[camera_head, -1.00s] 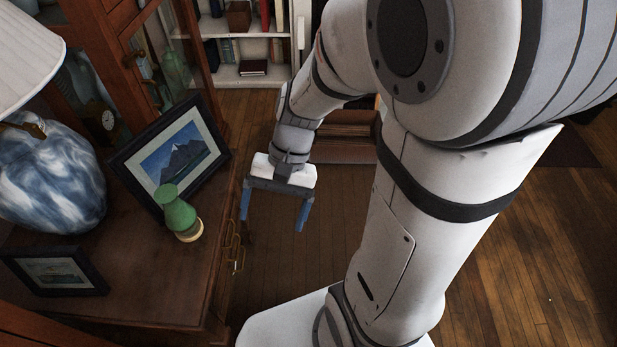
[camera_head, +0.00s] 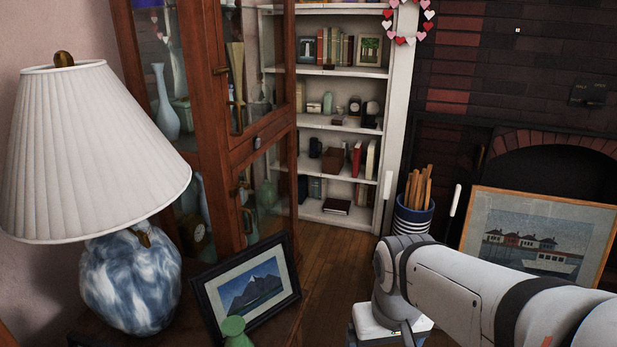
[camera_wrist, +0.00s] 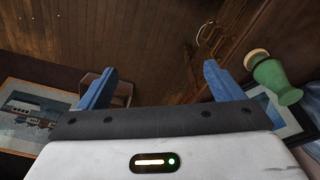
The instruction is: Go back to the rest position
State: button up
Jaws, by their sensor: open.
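My gripper (camera_wrist: 158,78) is open, with two blue fingers apart and nothing between them in the wrist view. Wooden floor shows beyond the fingers. In the head view my arm reaches in from the lower right, and its white wrist end shows at the bottom; the fingers are not clear there. A green vase (camera_wrist: 272,80) is right of the right finger in the wrist view. Only its top (camera_head: 234,330) shows at the bottom of the head view, in front of a framed mountain picture (camera_head: 252,288).
A lamp with a blue-white base (camera_head: 130,280) stands at left beside a wooden glass cabinet (camera_head: 222,150). A white bookshelf (camera_head: 335,72) is behind. A striped pot of sticks (camera_head: 412,218) and a framed boat picture (camera_head: 540,235) stand by the brick fireplace (camera_head: 460,80).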

notch_tip(320, 180, up, 22)
jog(key=t+p, duration=0.1)
jog(key=p, duration=1.7)
jog(key=shift+f, duration=0.2)
